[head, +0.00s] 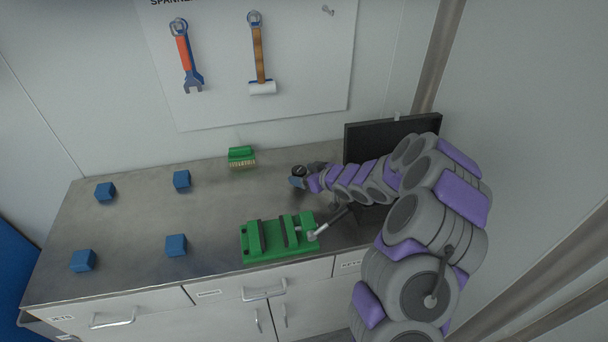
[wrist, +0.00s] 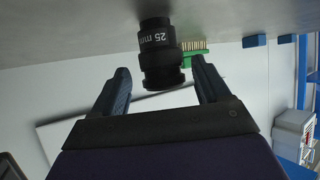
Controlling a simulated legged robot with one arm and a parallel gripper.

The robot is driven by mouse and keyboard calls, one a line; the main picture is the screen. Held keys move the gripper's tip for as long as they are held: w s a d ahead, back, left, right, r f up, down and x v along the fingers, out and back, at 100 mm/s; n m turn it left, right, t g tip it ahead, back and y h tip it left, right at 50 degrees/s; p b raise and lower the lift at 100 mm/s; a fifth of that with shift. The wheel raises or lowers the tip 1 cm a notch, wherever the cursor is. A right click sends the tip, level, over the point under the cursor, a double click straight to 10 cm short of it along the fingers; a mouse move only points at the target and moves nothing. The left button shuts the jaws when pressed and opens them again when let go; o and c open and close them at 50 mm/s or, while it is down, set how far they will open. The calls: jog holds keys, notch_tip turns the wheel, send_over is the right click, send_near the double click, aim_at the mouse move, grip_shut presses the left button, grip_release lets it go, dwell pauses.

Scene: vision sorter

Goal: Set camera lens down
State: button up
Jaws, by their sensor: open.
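The camera lens (wrist: 158,55) is a black cylinder marked "25 mm". In the wrist view, which shows the bench upside down, its end meets the grey benchtop (wrist: 70,30), and it looks upright there. My gripper (wrist: 160,68) is open, with one blue finger on each side of the lens and visible gaps between. In the head view the lens (head: 299,170) is a small dark shape at my gripper (head: 304,175), near the back right of the bench. The arm's end partly hides that spot.
A green brush (head: 242,157) lies left of the gripper near the wall. A green vise (head: 279,237) stands in front, and a dark monitor (head: 392,132) to the right. Several blue blocks (head: 181,179) sit on the left. The benchtop (head: 135,215) between them is clear.

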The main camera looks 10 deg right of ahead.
jog(key=shift+d+r, duration=0.1)
jog(key=shift+s+d+r, duration=0.15)
jog(key=shift+s, duration=0.1)
jog(key=p+v, duration=0.2)
jog(key=v, duration=0.9)
jog(key=shift+s+p, duration=0.2)
jog(key=shift+p, duration=0.2)
